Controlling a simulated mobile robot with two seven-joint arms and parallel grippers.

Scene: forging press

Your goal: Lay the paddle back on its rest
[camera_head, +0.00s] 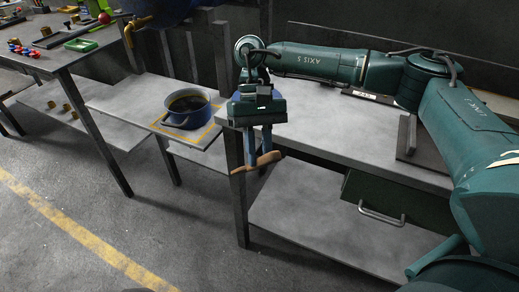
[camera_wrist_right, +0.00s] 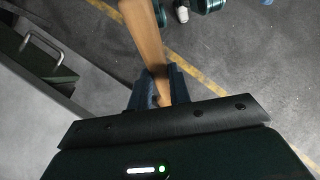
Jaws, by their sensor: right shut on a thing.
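My right gripper (camera_head: 259,153) hangs fingers-down at the front left corner of the grey workbench, shut on the wooden paddle (camera_head: 266,159). In the right wrist view, the paddle (camera_wrist_right: 143,35) is a long brown strip running from between the fingers (camera_wrist_right: 157,88) to the top edge. It is held in the air, over the floor in that view. Its far end is out of frame. I cannot make out the paddle's rest with certainty. My left gripper is not in view.
A blue pot (camera_head: 187,111) stands inside a yellow outline on a grey shelf (camera_head: 125,97) to the left. The workbench (camera_head: 345,141) has a green drawer (camera_head: 370,200) with a handle below. A table at the far left holds a green tray (camera_head: 81,45). Open floor lies in front.

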